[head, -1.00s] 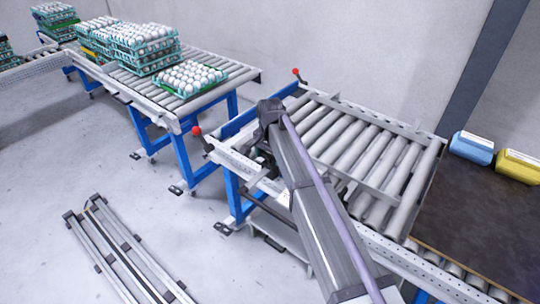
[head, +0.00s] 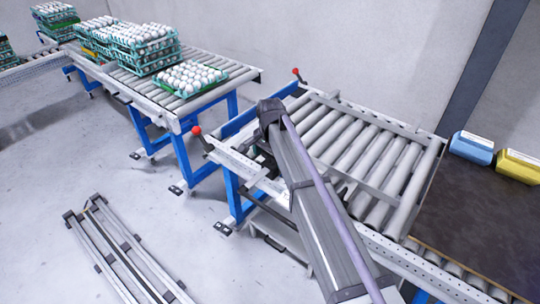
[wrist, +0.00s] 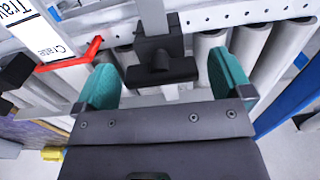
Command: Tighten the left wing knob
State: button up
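A black wing knob (wrist: 155,62) with a wide block-like body sits at the end of a light grey bar in the wrist view. My gripper (wrist: 164,66) is open, with one teal finger on each side of the knob. There are visible gaps between the knob and both fingers, wider on the right. Nothing is held. I cannot tell from the wrist view alone whether this is the left knob.
A roller conveyor (head: 425,132) with guide rails lies around my arm. A red-edged label plate (wrist: 42,38) is close to the left finger. Egg trays (head: 145,58) stand on another conveyor at the back left. Blue (head: 471,148) and yellow (head: 517,167) boxes stand at the right.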

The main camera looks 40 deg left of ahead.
aim_at(270, 155)
jog(key=shift+r, duration=0.1)
notch_tip(270, 155, up, 10)
jog(key=p, duration=1)
jog(key=shift+r+p, duration=0.25)
jog(key=shift+p, duration=0.1)
jog(key=s+d, duration=0.2)
jog(key=d, duration=1.8)
jog(key=s+d, duration=0.3)
jog(key=d, duration=1.7)
jog(key=s+d, duration=0.2)
jog(key=d, duration=1.8)
jog(key=shift+s+d+n, duration=0.25)
jog(key=shift+d+n, duration=0.05)
jog(key=shift+d, duration=0.05)
